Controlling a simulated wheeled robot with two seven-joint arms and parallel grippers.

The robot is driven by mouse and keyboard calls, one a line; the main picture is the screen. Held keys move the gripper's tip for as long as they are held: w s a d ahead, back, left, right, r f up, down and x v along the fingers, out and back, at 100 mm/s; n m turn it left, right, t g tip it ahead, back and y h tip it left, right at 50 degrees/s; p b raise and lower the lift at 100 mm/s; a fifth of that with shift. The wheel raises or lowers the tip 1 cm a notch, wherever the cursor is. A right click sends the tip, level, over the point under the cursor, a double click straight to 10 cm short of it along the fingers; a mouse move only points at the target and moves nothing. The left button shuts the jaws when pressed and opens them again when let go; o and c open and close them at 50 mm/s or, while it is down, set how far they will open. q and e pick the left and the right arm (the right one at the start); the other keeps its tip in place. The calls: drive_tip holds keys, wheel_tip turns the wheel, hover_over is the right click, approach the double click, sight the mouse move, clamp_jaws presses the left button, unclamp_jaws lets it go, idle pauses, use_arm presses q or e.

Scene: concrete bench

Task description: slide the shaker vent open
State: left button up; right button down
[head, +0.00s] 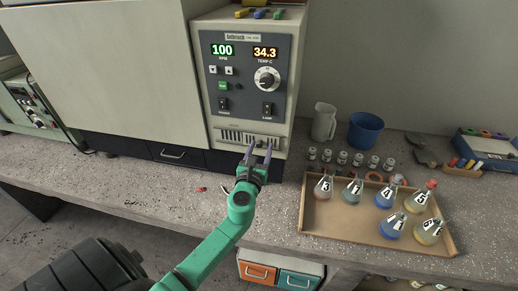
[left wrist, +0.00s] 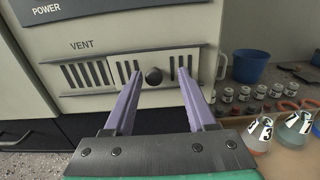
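The shaker (head: 202,118) is a large pale cabinet with a dark control panel. Its vent (head: 229,136) is a slotted strip low on the front. My left gripper (head: 260,145) has purple fingers and is in front of the vent. Whether the fingertips reach knob depth is unclear. My right gripper is not in view.
A wooden tray (head: 303,221) with several labelled flasks stands to the right. Several small vials (head: 342,157), a clear jug (head: 324,121) and a blue beaker (head: 365,130) are behind it. Small red bits (head: 201,189) lie on the speckled bench left of my arm.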

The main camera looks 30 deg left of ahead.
use_arm(q)
drive_tip(key=shift+s+a, duration=0.1)
drive_tip(key=shift+s+f, duration=0.1)
drive_tip(key=shift+s, duration=0.2)
drive_tip(key=b+v, duration=0.3)
drive_tip(key=v, duration=1.1)
drive_tip(key=shift+w, duration=0.1)
